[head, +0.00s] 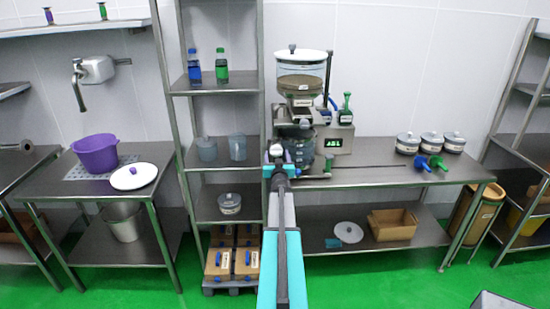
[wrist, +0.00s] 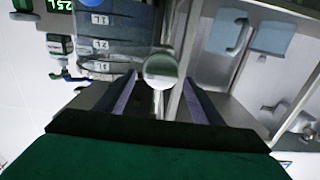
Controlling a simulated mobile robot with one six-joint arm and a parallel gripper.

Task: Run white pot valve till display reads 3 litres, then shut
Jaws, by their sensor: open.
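The dispensing machine (head: 300,88) stands on the back table, with a clear vessel under a white lid on top. A clear jug (head: 302,150) sits below it; its litre marks show in the wrist view (wrist: 100,45). The green-lit display (head: 334,142) is too small to read surely; the wrist view shows only part of it (wrist: 60,5), ending in "25L". A round white knob (wrist: 160,70) lies between the fingertips of my open gripper (wrist: 163,95), with a gap visible on both sides. In the head view my gripper (head: 277,168) is at the machine's front left.
A steel shelf rack (head: 214,88) with bottles and jugs stands just left of my gripper. Several lidded pots (head: 430,142) and blue and green scoops (head: 430,163) are on the table's right. A purple bowl (head: 96,153) is at left. The green floor in front is mostly clear.

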